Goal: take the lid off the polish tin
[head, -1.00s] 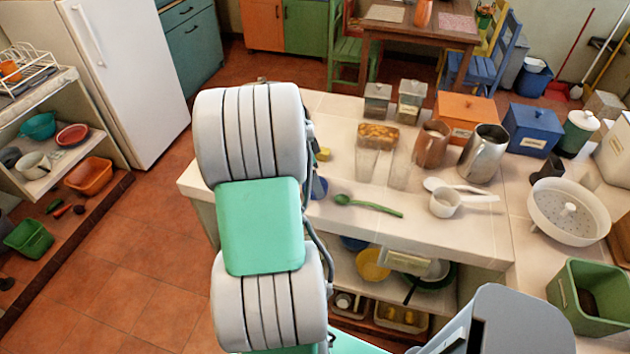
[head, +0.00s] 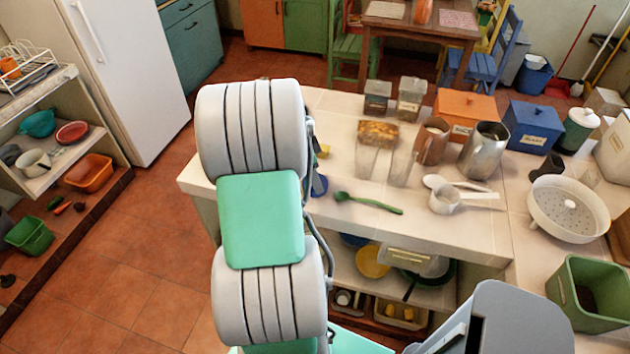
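I cannot make out a polish tin or its lid in the head view. My arm stands large in the middle and hides part of the counter behind it. My gripper is not in view. A small blue object (head: 319,186) shows at the arm's right edge on the counter, partly hidden, and I cannot tell what it is.
The tiled counter (head: 330,222) holds glasses, a steel pitcher (head: 484,150), a green spoon (head: 368,203), a white measuring cup (head: 446,201), an orange box (head: 464,113) and a blue box (head: 532,127). A white strainer (head: 568,208) and green bin (head: 587,294) stand right. Floor on the left is open.

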